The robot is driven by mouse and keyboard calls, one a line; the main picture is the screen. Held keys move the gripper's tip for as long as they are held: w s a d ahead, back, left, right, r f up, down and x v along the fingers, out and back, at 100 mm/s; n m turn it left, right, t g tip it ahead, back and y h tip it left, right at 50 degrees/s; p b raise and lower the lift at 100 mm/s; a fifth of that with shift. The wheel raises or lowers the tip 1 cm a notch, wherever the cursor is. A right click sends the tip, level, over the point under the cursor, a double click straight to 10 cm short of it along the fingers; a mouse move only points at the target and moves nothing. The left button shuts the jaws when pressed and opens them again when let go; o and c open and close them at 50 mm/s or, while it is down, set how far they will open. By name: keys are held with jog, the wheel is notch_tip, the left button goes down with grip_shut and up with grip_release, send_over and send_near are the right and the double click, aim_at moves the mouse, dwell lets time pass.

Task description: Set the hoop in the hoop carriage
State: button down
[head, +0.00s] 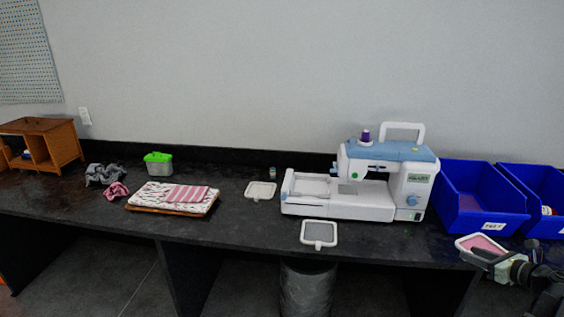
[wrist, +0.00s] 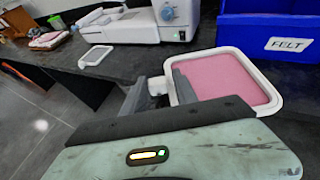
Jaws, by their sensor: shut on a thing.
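My gripper (head: 486,257) is at the far right of the head view, in front of the blue bins. It is shut on a white-framed hoop with pink fabric (head: 480,243). In the wrist view the gripper (wrist: 158,90) grips the white tab at the left side of this hoop (wrist: 225,78). The white and blue sewing machine (head: 408,180) stands on the counter, left of the gripper. The hoop carriage (head: 289,187) appears to be the white part at the machine's left end, and no hoop shows on it.
A hoop with grey fabric (head: 319,233) lies in front of the machine, and a pale hoop (head: 261,190) lies left of it. Blue bins (head: 480,200) stand right of the machine. A board with folded cloth (head: 150,208) lies farther left. A waste bin (head: 307,285) stands below the counter.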

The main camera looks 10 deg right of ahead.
notch_tip(320, 180, up, 7)
jog(key=p, duration=0.5)
jog(key=shift+r+p, duration=0.15)
jog(key=shift+p, duration=0.25)
jog(key=shift+s+d, duration=0.1)
